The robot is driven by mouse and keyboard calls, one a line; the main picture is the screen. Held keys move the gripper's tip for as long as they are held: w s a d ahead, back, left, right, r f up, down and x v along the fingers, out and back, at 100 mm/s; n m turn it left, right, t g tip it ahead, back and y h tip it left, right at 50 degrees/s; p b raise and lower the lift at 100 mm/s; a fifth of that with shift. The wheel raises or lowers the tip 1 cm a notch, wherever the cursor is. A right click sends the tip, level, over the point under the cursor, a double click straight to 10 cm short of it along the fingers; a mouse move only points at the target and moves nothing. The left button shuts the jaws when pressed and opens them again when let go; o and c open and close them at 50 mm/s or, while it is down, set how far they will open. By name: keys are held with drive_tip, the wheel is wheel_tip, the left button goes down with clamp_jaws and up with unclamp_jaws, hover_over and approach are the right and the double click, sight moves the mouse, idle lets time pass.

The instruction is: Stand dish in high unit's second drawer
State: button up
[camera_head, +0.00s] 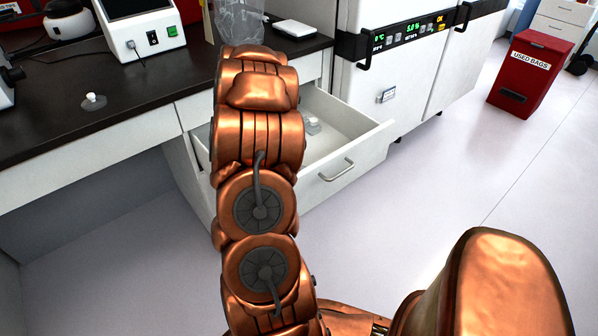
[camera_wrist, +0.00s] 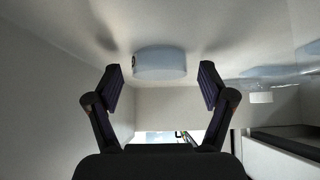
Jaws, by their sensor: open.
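A drawer (camera_head: 352,148) stands pulled open below the dark counter in the head view. A small clear dish (camera_head: 313,125) is inside it, partly hidden by my arm. In the wrist view, a round, pale blue translucent dish (camera_wrist: 160,62) lies just beyond my gripper (camera_wrist: 161,76), centred between the two spread fingertips. The gripper is open, and a gap shows between each finger and the dish. Pale surfaces like the drawer's walls surround it. My arm hides the gripper in the head view. Another small clear dish (camera_head: 93,101) sits on the counter at the left.
A white unit with a green-lit display (camera_head: 408,33) stands right of the drawer. A device with a screen (camera_head: 142,25), a clear bag (camera_head: 240,20) and a flat white device (camera_head: 295,28) are on the counter. A red bin (camera_head: 530,72) stands on open floor at the right.

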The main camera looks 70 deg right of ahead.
drive_tip(key=shift+r, duration=0.1)
drive_tip(key=shift+w+a+r, duration=0.1)
drive_tip(key=shift+r, duration=0.15)
drive_tip(key=shift+p+v, duration=0.7)
drive_tip(key=shift+v, duration=2.85)
